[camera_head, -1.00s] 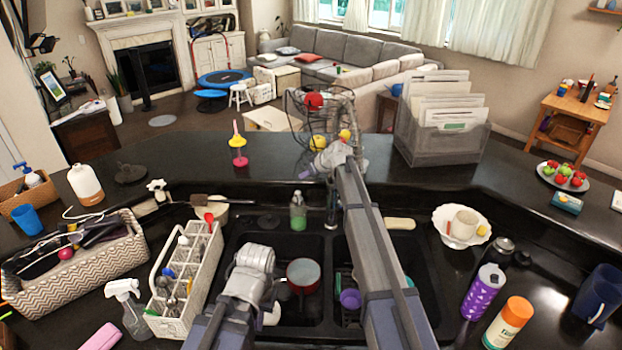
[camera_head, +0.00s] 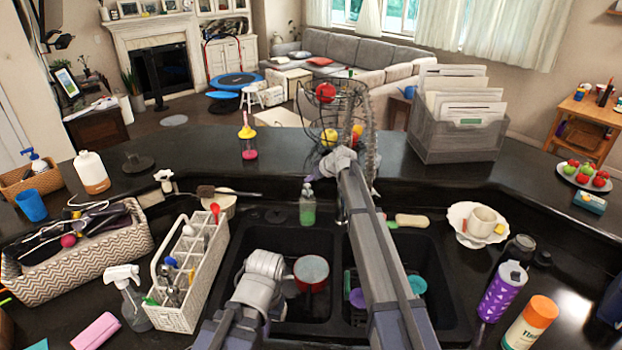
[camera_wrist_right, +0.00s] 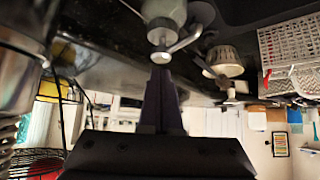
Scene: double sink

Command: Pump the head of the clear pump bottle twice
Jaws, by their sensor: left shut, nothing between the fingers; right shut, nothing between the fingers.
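The clear pump bottle (camera_head: 307,208) with green liquid stands upright at the back edge of the sink. Its pump head also shows near the top of the right wrist view (camera_wrist_right: 160,45). My right gripper (camera_head: 311,179) is shut and empty, its fingertips just at or above the pump head; in the right wrist view the closed fingertips (camera_wrist_right: 160,72) meet the nozzle area. I cannot tell whether they touch it. My left arm is over the left basin in the head view, with its fingers hidden.
The double sink (camera_head: 340,240) holds a red bowl (camera_head: 311,271) and purple and teal cups. A white caddy (camera_head: 190,290) stands to the left. A wire fruit basket (camera_head: 340,105) is behind my right arm. A white bowl (camera_head: 478,240) sits to the right.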

